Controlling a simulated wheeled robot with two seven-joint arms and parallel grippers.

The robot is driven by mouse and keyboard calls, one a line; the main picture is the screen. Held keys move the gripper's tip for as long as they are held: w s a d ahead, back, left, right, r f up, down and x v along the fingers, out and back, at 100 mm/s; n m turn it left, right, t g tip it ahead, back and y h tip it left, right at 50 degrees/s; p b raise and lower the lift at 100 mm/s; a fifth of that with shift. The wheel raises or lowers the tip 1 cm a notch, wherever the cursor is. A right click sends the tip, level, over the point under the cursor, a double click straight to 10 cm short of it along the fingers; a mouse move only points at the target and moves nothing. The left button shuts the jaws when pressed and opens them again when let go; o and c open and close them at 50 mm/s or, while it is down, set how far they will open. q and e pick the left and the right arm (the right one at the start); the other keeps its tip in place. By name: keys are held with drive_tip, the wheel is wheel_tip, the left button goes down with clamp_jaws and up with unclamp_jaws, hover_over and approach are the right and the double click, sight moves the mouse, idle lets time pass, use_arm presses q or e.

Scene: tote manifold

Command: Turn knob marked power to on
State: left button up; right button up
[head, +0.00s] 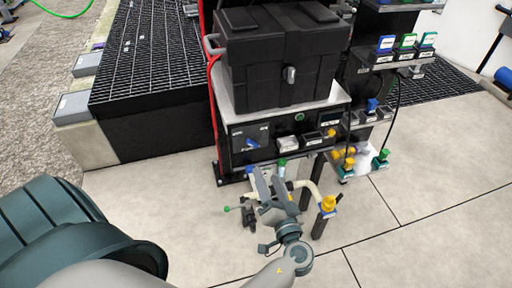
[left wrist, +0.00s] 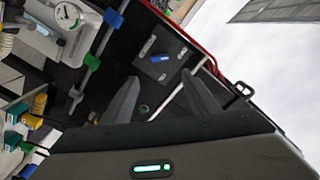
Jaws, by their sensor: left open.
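A blue knob (head: 251,143) sits on a dark square plate at the left of the black front panel, below the black case. Its markings are too small to read, so I cannot confirm which knob is marked power. In the left wrist view the blue knob (left wrist: 160,58) shows on its grey plate, beyond the fingers and between their directions. My left gripper (head: 266,178) is open and empty, just below and in front of the panel. In the left wrist view its two fingers (left wrist: 160,92) stand wide apart, clear of the knob. My right gripper is not in view.
A black case (head: 285,60) stands on top of the panel unit. A green button (head: 300,117) is right of the knob. Coloured valves (head: 350,160) and pipes crowd the right side. A thin pale rod (left wrist: 180,88) crosses near the fingers.

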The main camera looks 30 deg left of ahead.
sight(255, 145)
use_arm(q)
drive_tip(key=p+x, duration=0.2)
drive_tip(key=x, duration=1.1)
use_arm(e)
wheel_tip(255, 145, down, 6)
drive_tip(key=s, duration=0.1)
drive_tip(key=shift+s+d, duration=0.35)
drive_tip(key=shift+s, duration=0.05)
use_arm(q)
drive_tip(key=shift+d, duration=0.1)
drive_tip(key=c, duration=1.1)
